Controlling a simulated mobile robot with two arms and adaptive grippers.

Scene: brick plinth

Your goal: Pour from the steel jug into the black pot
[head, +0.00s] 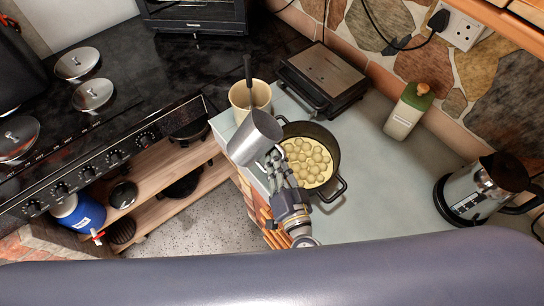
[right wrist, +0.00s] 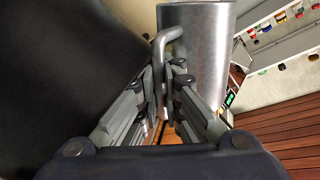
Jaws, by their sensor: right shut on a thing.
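The steel jug (head: 254,137) is held in my right gripper (head: 275,162), above the counter's left edge and just left of the black pot. It looks tilted in the head view. In the right wrist view, the fingers (right wrist: 168,90) are shut on the handle of the jug (right wrist: 205,55). The jug's inside and any contents are hidden from me. The black pot (head: 338,150) stands on the counter, with several round pale pieces in yellowish liquid inside it. My left gripper is not in view.
A cream crock (head: 238,97) with a dark utensil stands behind the jug. A contact grill (head: 322,75) sits behind the pot. A green-and-white bottle (head: 408,112) and an electric kettle (head: 478,188) stand to the right. Bare counter (head: 390,185) lies right of the pot.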

